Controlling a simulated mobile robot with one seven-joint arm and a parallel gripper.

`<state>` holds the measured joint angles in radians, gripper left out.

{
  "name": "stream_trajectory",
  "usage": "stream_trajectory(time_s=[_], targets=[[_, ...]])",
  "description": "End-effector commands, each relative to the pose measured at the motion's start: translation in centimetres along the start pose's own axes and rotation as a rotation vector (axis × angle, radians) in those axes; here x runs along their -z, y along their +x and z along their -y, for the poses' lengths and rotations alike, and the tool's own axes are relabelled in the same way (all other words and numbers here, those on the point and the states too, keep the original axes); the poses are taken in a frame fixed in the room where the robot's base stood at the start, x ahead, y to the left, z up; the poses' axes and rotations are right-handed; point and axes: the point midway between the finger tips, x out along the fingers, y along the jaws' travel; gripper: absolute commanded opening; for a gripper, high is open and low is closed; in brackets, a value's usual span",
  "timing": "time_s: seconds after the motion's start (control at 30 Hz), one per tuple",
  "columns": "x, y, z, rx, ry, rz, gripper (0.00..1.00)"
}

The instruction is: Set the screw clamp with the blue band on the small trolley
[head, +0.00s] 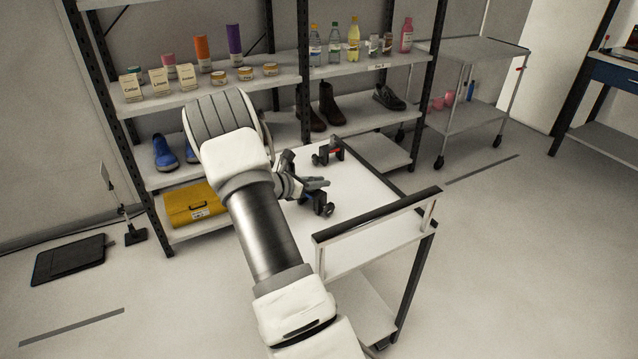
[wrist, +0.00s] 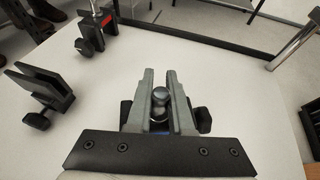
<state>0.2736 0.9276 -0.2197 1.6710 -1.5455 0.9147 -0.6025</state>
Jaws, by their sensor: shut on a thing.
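My gripper (head: 312,184) is over a white-topped stand with a black frame and a raised end bar (head: 375,216). In the wrist view its two fingers (wrist: 160,88) are shut on a dark screw clamp (wrist: 203,121) with a bit of blue between the fingers. That clamp also shows in the head view (head: 322,205). The fingers and the gripper's body hide much of it. I cannot tell whether it touches the white top. A wheeled grey trolley (head: 482,48) stands at the back right; which one is the small trolley is unclear.
A clamp with a red band (wrist: 108,20) and another dark clamp (wrist: 45,88) stand on the white top, left of my fingers in the wrist view. Shelves (head: 270,84) with bottles, jars and shoes stand behind. The white top's right part is clear.

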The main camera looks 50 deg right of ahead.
Motion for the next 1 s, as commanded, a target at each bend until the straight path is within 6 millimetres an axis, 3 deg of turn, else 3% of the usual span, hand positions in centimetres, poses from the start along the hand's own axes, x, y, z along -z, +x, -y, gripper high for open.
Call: stream_trajectory(time_s=[0.3, 0.33, 0.5, 0.87, 1.0], targets=[[0.2, 0.1, 0.0, -0.001, 0.001, 0.002, 0.0], [0.2, 0.1, 0.0, -0.001, 0.001, 0.0, 0.23], [0.2, 0.1, 0.0, 0.0, 0.001, 0.0, 0.49], [-0.3, -0.1, 0.0, 0.0, 0.001, 0.0, 0.49], [-0.2, -2.3, -0.1, -0.003, 0.0, 0.0, 0.49]])
